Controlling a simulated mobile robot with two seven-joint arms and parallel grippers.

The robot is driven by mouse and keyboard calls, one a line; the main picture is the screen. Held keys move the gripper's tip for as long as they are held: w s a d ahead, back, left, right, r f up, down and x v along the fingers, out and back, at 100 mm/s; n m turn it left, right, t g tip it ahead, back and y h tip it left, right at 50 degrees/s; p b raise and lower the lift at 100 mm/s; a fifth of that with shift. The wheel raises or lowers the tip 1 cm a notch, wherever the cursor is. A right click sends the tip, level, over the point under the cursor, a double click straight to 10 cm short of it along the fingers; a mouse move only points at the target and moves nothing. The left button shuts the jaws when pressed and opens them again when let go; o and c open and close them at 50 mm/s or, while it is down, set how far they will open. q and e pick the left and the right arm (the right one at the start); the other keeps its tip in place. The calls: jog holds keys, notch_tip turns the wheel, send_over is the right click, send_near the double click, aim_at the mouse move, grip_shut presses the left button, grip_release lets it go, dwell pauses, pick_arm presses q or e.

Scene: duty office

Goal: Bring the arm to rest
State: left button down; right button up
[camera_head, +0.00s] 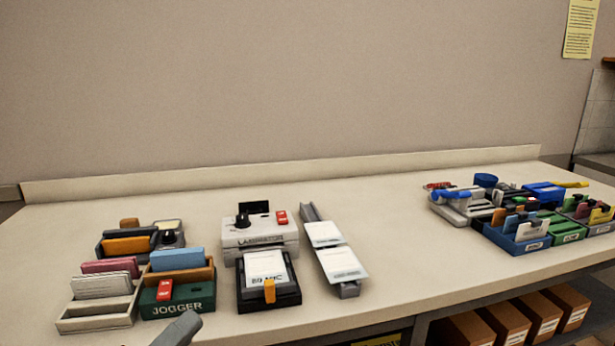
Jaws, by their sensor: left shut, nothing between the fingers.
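A grey tip of my left gripper (178,330) shows at the bottom edge, left of centre, in front of the green jogger. The gripper is shut and empty. Most of it and its arm are below the picture. It looks apart from the things on the counter, though the gap to the jogger is hard to judge. My right gripper is not in view.
On the counter (390,210) stand card holders (97,320), the jogger (178,302), a laminator (262,236), a black tray (270,295) and a sloped rack (347,288). Blue bins (515,243) stand at right. The counter between is clear. Boxes (505,322) sit below.

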pick_arm(q)
jog(key=s+a+f+n+g+y+p, duration=0.1)
jog(key=s+a+f+n+y, duration=0.1)
jog(key=f+n+y, duration=0.5)
jog(key=s+a+f+n+y+p, duration=0.1)
jog(key=s+a+f+n+y, duration=0.15)
jog(key=f+n, duration=0.85)
jog(key=s+d+f+n+g+y, duration=0.1)
jog(key=s+f+n+g+y, duration=0.1)
jog(key=s+f+n+g, duration=0.3)
jog(key=s+f+n, duration=0.4)
jog(key=s, duration=0.1)
jog(key=shift+d+f+g+y, duration=0.2)
jog(key=shift+f+g+y, duration=0.15)
jog(key=shift+g, duration=0.05)
